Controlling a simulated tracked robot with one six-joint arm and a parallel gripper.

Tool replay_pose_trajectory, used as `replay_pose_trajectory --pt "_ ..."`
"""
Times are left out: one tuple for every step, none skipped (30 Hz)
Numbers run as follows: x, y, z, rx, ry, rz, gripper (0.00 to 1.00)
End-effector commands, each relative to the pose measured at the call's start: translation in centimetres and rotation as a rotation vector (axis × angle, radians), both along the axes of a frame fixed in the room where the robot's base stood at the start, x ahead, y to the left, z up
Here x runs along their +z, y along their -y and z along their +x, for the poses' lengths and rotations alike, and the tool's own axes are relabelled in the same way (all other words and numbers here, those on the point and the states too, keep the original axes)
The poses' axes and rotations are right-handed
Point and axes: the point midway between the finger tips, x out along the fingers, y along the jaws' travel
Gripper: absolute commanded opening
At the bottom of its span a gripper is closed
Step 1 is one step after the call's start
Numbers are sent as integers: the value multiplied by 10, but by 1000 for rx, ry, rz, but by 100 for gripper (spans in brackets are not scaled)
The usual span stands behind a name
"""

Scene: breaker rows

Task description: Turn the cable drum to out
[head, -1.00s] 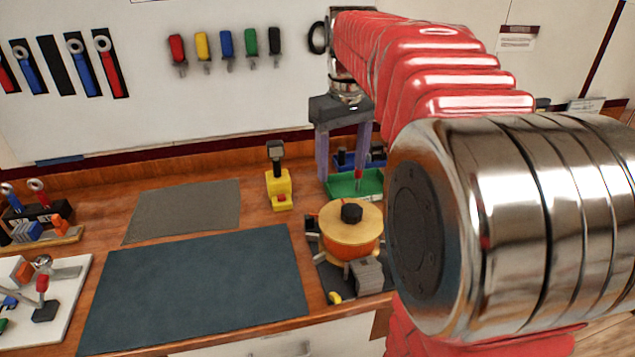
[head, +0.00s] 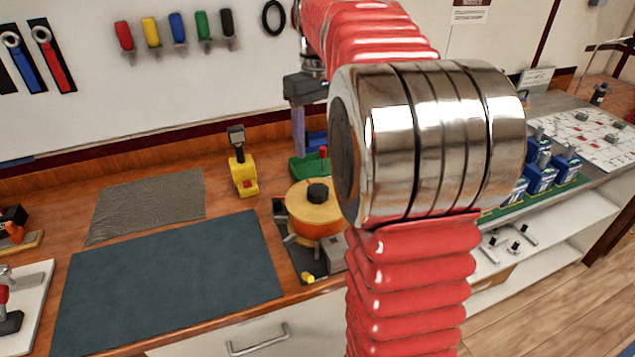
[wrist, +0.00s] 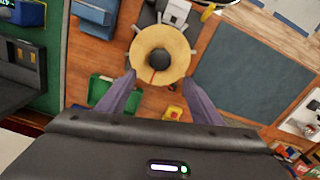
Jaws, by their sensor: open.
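The cable drum (head: 312,207) has a pale wooden top disc, a black knob in the middle and an orange body, and stands on a dark base at the bench's front edge. It also shows from above in the wrist view (wrist: 146,50), with a dark reddish line on its disc. My gripper (head: 297,155) points down above the bench, behind the drum in the head view. In the wrist view my gripper's two purple fingers (wrist: 164,85) are spread with nothing between them. They lie apart from the drum, near its lower rim in the picture. My arm hides part of the drum's right side.
A green tray (head: 303,170) and a yellow block with a black lever (head: 243,175) stand near the drum. A dark mat (head: 165,285) and a grey mat (head: 145,205) lie to the left. Blue breakers (head: 545,172) stand right. My arm covers the middle.

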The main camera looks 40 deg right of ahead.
Motion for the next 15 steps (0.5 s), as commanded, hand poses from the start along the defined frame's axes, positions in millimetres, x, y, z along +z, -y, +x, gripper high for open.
replay_pose_trajectory --pt "-6 0 -1 0 -3 1 60" --pt "-10 -1 -1 0 -3 1 60" --pt "-16 -1 -1 0 -3 1 60" --pt "-20 -1 -1 0 -3 1 60" --pt "-25 -1 -1 0 -3 1 60" --pt "-31 -1 -1 0 -3 1 60" --pt "-36 -1 -1 0 -3 1 60" --pt "-41 -1 -1 0 -3 1 60" --pt "-47 -1 -1 0 -3 2 60" --pt "-51 -1 -1 0 -3 1 60" --pt "-56 -1 -1 0 -3 2 60" --pt "-62 -1 -1 0 -3 2 60" --pt "-67 -1 -1 0 -3 1 60" --pt "-72 -1 -1 0 -4 2 60" --pt "-78 -1 -1 0 -3 1 60"
